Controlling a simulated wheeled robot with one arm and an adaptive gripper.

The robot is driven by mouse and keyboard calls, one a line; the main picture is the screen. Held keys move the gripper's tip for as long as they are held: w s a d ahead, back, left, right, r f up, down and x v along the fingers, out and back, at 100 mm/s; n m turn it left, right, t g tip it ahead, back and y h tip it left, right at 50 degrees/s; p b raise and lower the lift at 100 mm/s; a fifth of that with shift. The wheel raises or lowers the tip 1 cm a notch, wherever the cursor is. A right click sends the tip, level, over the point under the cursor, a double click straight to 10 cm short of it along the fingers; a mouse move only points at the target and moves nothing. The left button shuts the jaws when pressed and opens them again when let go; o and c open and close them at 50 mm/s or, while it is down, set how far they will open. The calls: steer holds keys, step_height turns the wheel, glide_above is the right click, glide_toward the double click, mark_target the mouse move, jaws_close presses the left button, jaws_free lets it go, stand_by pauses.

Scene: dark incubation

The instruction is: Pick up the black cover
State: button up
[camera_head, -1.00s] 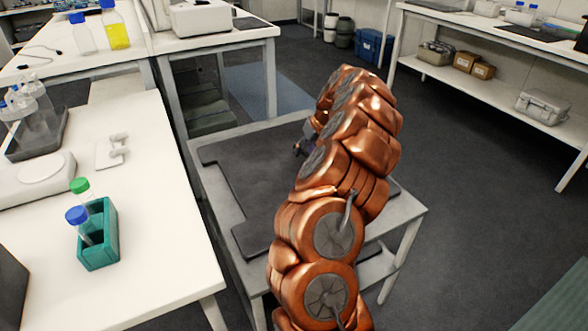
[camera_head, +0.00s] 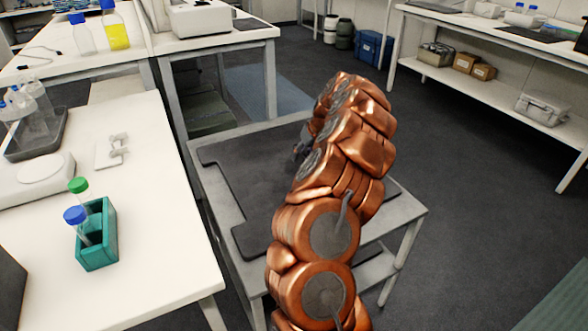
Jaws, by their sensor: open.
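A flat black sheet or mat (camera_head: 245,175) with notched edges lies on the grey table (camera_head: 205,205) in the middle. I cannot tell whether it is the black cover. A dark box-like thing (camera_head: 10,295) is cut off at the lower left edge, and it too could be the cover. My copper arm bends over the right part of the grey table and hides much of it. My gripper (camera_head: 302,148) shows only as a small dark part at the arm's left side, above the black sheet. It is open, and I see nothing held in it.
On the white bench at left stand a teal tube rack (camera_head: 97,243) with green- and blue-capped tubes, a white device (camera_head: 40,180) and a dark tray (camera_head: 48,142) of bottles. Behind is another bench with a white instrument (camera_head: 200,18). The floor at right (camera_head: 470,190) is clear.

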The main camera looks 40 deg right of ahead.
steer(key=shift+c, duration=0.2)
jaws_close()
stand_by(0.6)
